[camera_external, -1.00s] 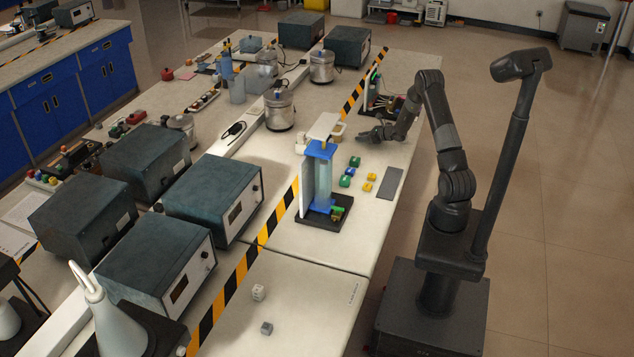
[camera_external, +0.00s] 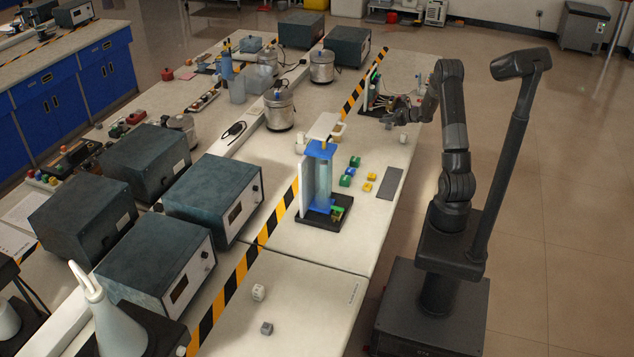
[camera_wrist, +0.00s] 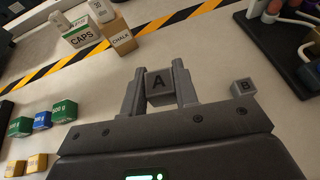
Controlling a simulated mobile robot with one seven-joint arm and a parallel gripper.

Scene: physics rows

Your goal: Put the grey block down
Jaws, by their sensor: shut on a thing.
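The held block is too small to make out in the external view.
A CAPS box (camera_wrist: 84,38) and a CHALK box (camera_wrist: 118,37) stand by the striped tape. Green, blue and yellow weights (camera_wrist: 41,121) lie to the left. A small pale block (camera_external: 403,138) lies near the bench edge. Bare bench surrounds the fingers.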

